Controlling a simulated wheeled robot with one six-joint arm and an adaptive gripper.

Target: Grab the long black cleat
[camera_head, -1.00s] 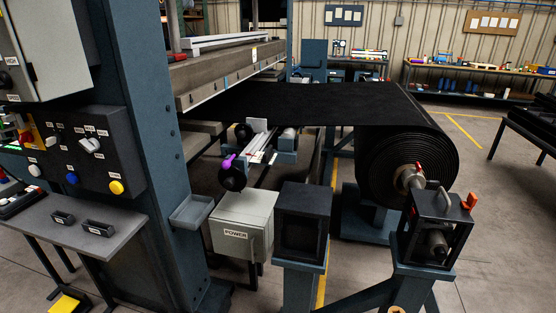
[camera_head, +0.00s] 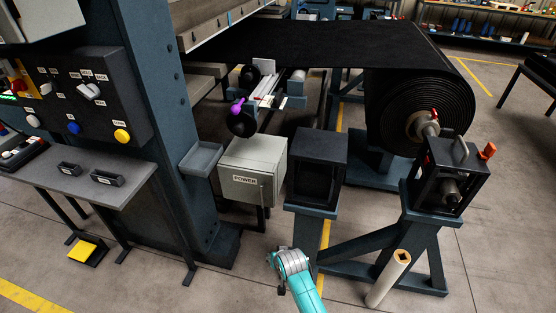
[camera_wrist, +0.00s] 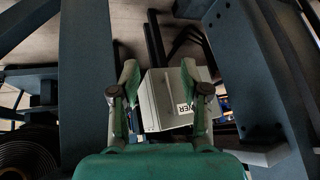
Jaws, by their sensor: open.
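My gripper (camera_wrist: 159,72) shows in the wrist view with its two green fingers spread apart and nothing between them. Beyond the fingers is the grey power box, at a distance I cannot judge. In the head view only a teal and grey part of my arm shows at the bottom; the fingers cannot be made out there. I cannot pick out a long black cleat for certain in either view.
The power box (camera_head: 252,172) stands beside the blue press column (camera_head: 165,120). A large black belt roll (camera_head: 420,105) rests on a stand at right. A grey shelf (camera_head: 90,190) with small black trays is at left. Floor is open at the lower right.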

